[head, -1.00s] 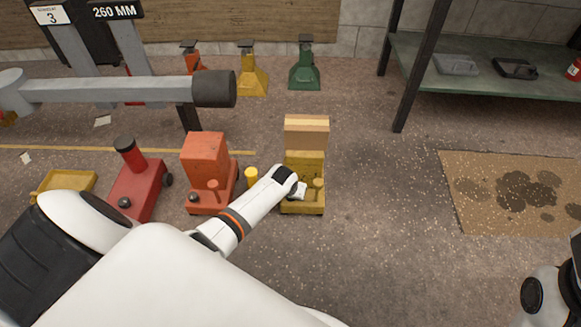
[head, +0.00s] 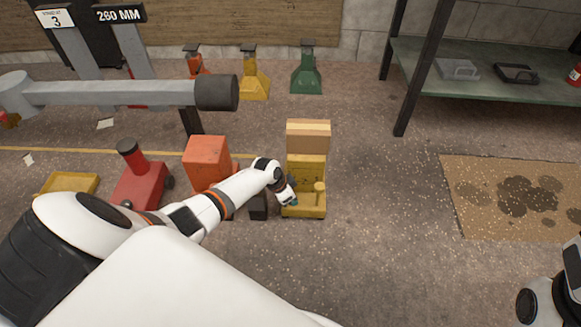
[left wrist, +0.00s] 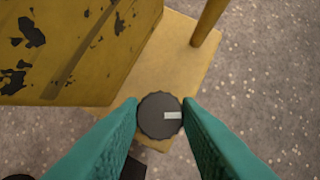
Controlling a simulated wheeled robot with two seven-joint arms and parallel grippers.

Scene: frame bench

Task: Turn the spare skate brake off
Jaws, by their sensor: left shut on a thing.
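The yellow skate (head: 306,211) stands on the floor near the middle of the head view, with a tan block on its raised back part. In the left wrist view its worn, chipped yellow body (left wrist: 75,50) fills the upper left. A dark round knob (left wrist: 158,122) with a white mark pointing right sits low on the yellow base. My left gripper (left wrist: 160,113) has its teal fingertips shut on this knob, one on each side. In the head view my left gripper (head: 291,199) is at the skate's left side, and the knob cannot be made out there.
Left of the yellow skate stand an orange machine (head: 205,160), a red one (head: 142,187) and a yellow tray (head: 70,183). A thick grey bar (head: 120,93) crosses the left side. Jacks stand at the back wall. Floor to the right is clear up to a stained mat (head: 460,200).

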